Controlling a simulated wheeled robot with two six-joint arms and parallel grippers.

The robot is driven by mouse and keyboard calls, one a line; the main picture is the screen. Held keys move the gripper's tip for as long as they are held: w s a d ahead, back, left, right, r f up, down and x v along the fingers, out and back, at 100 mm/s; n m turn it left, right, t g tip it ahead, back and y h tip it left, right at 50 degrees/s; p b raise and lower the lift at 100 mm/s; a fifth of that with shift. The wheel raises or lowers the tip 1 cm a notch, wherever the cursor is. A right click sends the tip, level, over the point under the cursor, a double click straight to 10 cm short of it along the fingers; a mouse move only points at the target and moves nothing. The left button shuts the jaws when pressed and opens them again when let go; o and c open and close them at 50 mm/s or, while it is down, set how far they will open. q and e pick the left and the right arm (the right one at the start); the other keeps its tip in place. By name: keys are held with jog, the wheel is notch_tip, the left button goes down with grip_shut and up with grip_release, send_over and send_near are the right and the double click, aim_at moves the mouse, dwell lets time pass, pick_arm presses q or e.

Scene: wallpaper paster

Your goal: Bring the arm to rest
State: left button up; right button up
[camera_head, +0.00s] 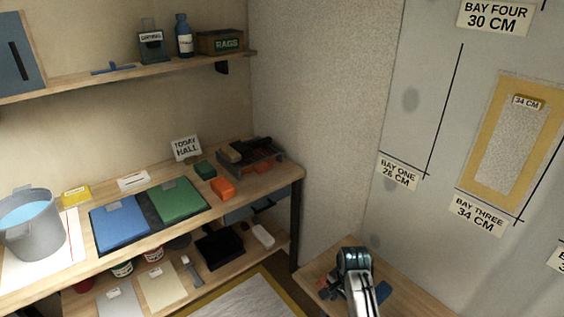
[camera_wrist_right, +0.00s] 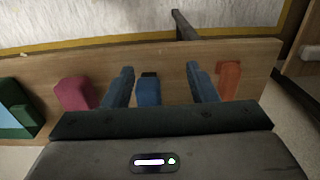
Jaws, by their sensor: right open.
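My right arm (camera_head: 357,272) comes up from the bottom of the head view, over a small wooden table at the lower right. In the right wrist view my right gripper (camera_wrist_right: 160,69) is open, with its two blue-grey fingers apart. A small blue block (camera_wrist_right: 148,91) shows between the fingers; I cannot tell how far below them it lies. Nothing is seen gripped. The fingers themselves are hard to make out in the head view. My left gripper is not in view.
The small wooden table (camera_head: 411,303) also carries a pink-red block (camera_wrist_right: 75,93), an orange block (camera_wrist_right: 229,79) and green pieces (camera_wrist_right: 14,112). A workbench (camera_head: 262,184) with a bucket (camera_head: 32,237) and blue and green boards stands left. A yellow-bordered panel (camera_head: 240,300) lies between.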

jog(key=s+d+n+t, duration=0.1)
jog(key=s+d+n, duration=0.25)
jog(key=s, duration=0.45)
jog(key=s+d+n+t, duration=0.1)
jog(key=s+d+n, duration=0.1)
jog(key=s+d, duration=0.45)
jog(key=s+r+n+t, duration=0.1)
jog(key=s+r+n, duration=0.25)
jog(key=s, duration=0.35)
jog(key=s+r+n+t, duration=0.15)
jog(key=s+r, duration=0.25)
jog(key=s, duration=0.4)
notch_tip(320, 180, down, 30)
jog(key=d+f+g+h, duration=0.1)
jog(key=d+g, duration=0.1)
jog(key=d, duration=0.1)
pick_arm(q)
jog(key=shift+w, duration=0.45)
pick_arm(e)
jog(key=s+f+g, duration=0.1)
jog(key=s+f, duration=1.5)
jog(key=f, duration=0.1)
jog(key=shift+s+d+f, duration=0.3)
jog(key=shift+d+f, duration=0.05)
jog(key=shift+f, duration=0.05)
jog(key=shift+g, duration=0.25)
